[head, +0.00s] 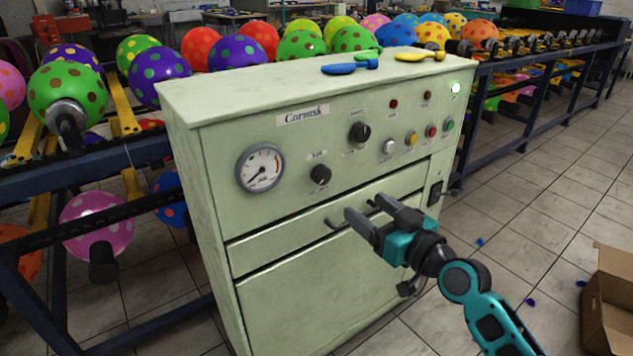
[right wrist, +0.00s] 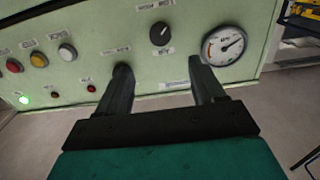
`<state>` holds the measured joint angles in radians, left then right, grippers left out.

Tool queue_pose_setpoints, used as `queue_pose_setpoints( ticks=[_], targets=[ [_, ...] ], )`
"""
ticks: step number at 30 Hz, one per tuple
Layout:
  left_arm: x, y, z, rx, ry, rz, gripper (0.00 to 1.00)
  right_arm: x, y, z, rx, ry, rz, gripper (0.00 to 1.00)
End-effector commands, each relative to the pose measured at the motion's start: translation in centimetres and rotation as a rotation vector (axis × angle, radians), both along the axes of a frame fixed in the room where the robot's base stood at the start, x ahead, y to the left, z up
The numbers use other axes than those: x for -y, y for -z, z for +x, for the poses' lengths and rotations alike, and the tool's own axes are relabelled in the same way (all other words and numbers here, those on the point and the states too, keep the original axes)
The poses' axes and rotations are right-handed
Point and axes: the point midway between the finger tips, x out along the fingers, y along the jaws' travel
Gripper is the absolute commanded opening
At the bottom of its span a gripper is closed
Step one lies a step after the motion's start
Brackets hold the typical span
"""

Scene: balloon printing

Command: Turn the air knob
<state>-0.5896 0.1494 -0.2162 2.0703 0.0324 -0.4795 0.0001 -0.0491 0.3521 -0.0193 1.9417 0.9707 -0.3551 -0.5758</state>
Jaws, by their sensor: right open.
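The pale green cabinet (head: 225,140) has a front panel with two black knobs: a lower knob (head: 320,175) near the gauge and an upper knob (head: 359,131) to its right. My right gripper (head: 364,208) is open and empty in front of the panel, below both knobs in the head view. In the right wrist view the lower knob (right wrist: 161,33) lies beyond the gap between the fingers (right wrist: 158,72). The upper knob (right wrist: 123,69) is partly hidden by the left-hand fingertip. My left gripper is out of view.
A round gauge (head: 260,168) sits left of the knobs. Coloured buttons (head: 411,138) and a lit green lamp (head: 455,87) are on the right. Deflated balloons (head: 343,68) lie on the cabinet top. Balloon racks (head: 85,175) flank it. A cardboard box (head: 606,300) stands at right.

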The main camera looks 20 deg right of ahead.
Motion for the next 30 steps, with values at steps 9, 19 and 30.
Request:
queue_pose_setpoints(
  ticks=[9, 19, 30],
  targets=[
    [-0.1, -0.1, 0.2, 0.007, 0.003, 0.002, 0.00, -1.0, -0.3, 3.1, 0.006, -0.001, 0.006, 0.68],
    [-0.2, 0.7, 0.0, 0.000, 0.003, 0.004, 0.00, -3.3, -0.2, 9.1, 0.005, -0.001, 0.005, 0.68],
    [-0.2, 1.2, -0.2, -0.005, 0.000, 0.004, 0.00, -4.3, -0.1, 12.1, 0.003, -0.001, 0.002, 0.68]
  ],
)
